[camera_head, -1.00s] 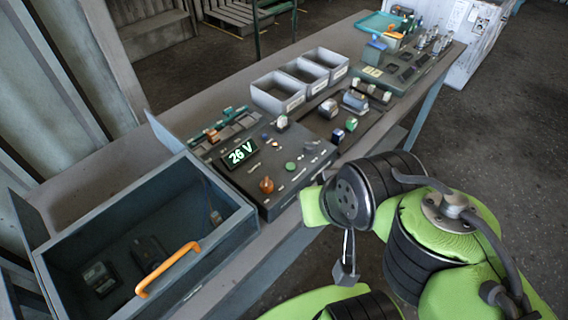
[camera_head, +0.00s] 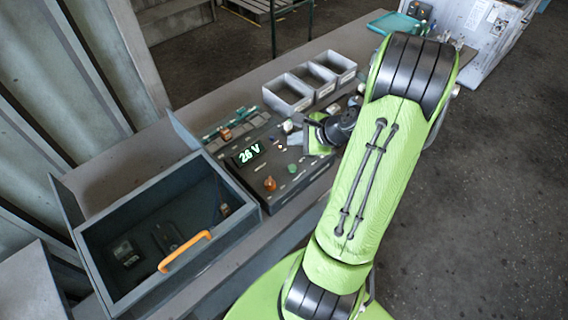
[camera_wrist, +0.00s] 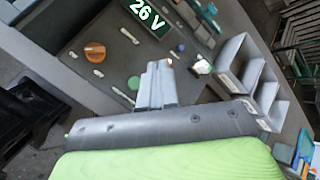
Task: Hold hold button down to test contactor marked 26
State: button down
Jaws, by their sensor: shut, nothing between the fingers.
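The dark test panel (camera_head: 274,203) lies on the bench with a lit display (camera_head: 247,155) reading 26 V; the display is also in the wrist view (camera_wrist: 146,17). An orange knob (camera_head: 270,184) and a green round button (camera_head: 292,168) are on its face. The wrist view also shows the orange knob (camera_wrist: 95,51), the green button (camera_wrist: 133,83) and a small blue button (camera_wrist: 180,47). My gripper (camera_wrist: 160,66) is shut and empty over the panel, beside the green button in the picture. I cannot tell its height above the panel or read a hold label or contactor mark.
An open grey bin (camera_head: 88,246) with an orange handle (camera_head: 185,251) stands left of the panel. Three grey trays (camera_head: 284,104) stand behind it. A teal tray (camera_head: 392,24) is at the far end. My arm hides the bench's right part.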

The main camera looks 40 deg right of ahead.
aim_at(295, 169)
notch_tip(295, 169, down, 9)
jog(key=b, duration=0.7)
jog(key=shift+b, duration=0.4)
dwell(1.4)
jog(key=shift+f, duration=0.4)
jog(key=shift+f+b, duration=0.4)
jog(key=shift+b, duration=0.15)
dwell(0.3)
dwell(2.0)
jog(key=shift+r+p, duration=0.85)
